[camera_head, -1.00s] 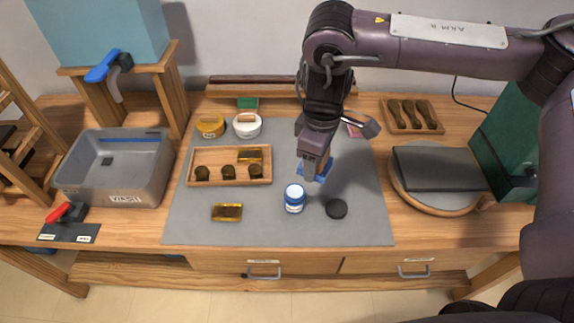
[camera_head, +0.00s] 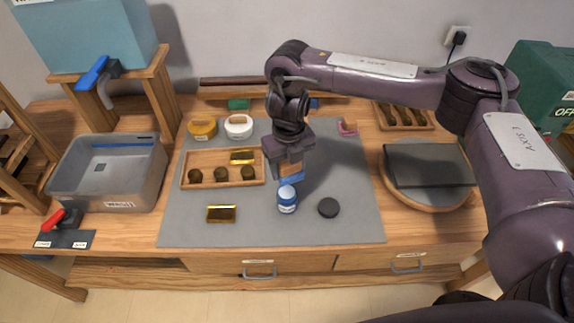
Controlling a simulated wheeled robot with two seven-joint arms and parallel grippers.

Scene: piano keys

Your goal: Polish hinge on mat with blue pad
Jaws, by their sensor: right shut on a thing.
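A brass-coloured hinge (camera_head: 221,214) lies flat on the grey mat (camera_head: 255,229), near its front left. My right gripper (camera_head: 289,170) is shut on the blue pad (camera_head: 291,180), just behind the blue jar (camera_head: 287,201) and right of the hinge. The gripper and pad hide part of each other. Whether the pad touches the jar I cannot tell. A black round disc (camera_head: 328,208) lies on the mat right of the jar. My left gripper is not in view.
A wooden tray (camera_head: 222,184) at the mat's left holds another brass piece (camera_head: 243,156) and several dark knobs. A yellow tub (camera_head: 202,128) and a white tub (camera_head: 239,127) stand behind it. A grey bin (camera_head: 110,175) is at left. The mat's front is clear.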

